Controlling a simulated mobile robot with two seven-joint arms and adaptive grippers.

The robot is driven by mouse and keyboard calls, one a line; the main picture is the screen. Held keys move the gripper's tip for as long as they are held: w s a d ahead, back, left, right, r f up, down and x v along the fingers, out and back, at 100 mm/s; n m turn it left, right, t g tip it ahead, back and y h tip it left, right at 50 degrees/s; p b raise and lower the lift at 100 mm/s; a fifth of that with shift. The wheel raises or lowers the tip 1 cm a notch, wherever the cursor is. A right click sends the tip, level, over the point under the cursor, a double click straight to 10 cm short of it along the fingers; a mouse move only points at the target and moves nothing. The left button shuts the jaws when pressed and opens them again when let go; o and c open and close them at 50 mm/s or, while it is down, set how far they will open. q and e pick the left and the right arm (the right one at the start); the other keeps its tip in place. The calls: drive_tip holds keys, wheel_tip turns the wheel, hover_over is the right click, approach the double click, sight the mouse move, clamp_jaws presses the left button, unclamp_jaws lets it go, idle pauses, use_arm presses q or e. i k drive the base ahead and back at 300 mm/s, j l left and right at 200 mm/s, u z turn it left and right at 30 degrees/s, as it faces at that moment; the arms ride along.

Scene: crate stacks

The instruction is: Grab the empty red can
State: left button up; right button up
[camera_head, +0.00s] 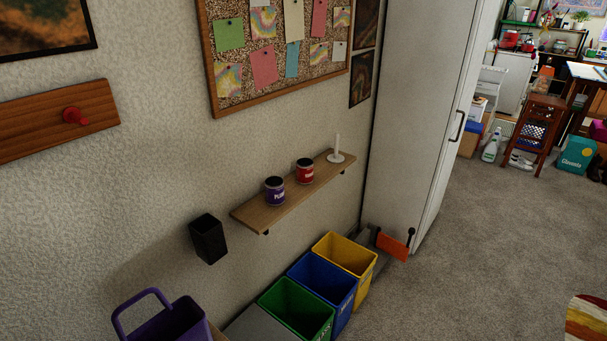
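A small red can (304,171) with a dark top and a pale label stands upright on a wooden wall shelf (252,214). A purple can (275,190) of similar shape stands just to its left on the same shelf. I cannot tell from here whether either can is empty. Neither of my grippers shows in the head view.
A white candle holder (336,157) stands at the shelf's right end. A black wall holder (208,240) hangs left of the shelf. Below stand green (297,308), blue (325,281) and yellow (345,254) bins and a purple basket (165,323). A tall white cabinet (415,110) stands right; carpet is open beyond.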

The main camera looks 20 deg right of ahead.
sight(305, 172)
drive_tip(key=i+l, duration=0.15)
drive_tip(key=l, duration=0.2)
drive_tip(key=i+l, duration=0.15)
drive_tip(key=l, duration=0.2)
drive_tip(key=i+l, duration=0.15)
drive_tip(key=l, duration=0.25)
drive_tip(key=i+l+u, duration=0.1)
drive_tip(key=l, duration=0.25)
drive_tip(key=i+l, duration=0.15)
drive_tip(key=l, duration=0.2)
